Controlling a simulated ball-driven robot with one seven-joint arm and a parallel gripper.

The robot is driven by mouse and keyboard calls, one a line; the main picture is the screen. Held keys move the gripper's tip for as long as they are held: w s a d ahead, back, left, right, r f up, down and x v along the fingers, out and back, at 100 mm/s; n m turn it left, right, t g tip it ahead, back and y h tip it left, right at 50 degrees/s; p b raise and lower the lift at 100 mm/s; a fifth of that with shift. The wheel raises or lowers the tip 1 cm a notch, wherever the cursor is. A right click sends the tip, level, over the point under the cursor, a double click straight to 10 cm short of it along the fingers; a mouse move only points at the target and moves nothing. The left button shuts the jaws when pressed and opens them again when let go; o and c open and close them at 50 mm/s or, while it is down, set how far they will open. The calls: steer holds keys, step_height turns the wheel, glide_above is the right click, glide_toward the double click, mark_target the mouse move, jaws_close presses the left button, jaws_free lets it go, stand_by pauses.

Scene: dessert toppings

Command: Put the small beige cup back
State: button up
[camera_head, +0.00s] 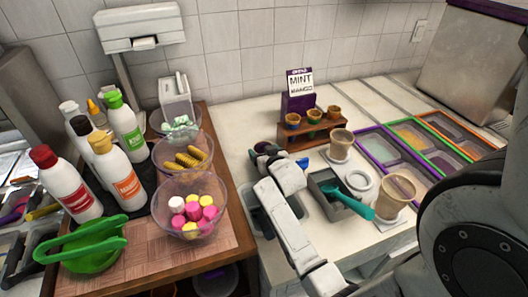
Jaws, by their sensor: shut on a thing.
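My gripper (266,152) is at the end of the pale arm, just left of a brown wooden rack (292,138). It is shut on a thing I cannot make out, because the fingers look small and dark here. Three small tan cups (333,112) stand in a row at the rack. Two larger beige cups stand on the white counter, one (341,144) behind and one (399,190) nearer, to the right of the arm. I cannot tell which cup is the small beige one.
A grey container (328,197) with a teal scoop (349,201) is right of my arm. Topping trays (410,140) lie at right. A purple mint sign (299,90) stands behind the rack. Bottles (125,178) and clear bowls (190,202) fill the wooden table at left.

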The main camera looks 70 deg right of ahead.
steer(key=shift+f, duration=0.1)
steer(key=shift+f, duration=0.1)
steer(key=o, duration=1.2)
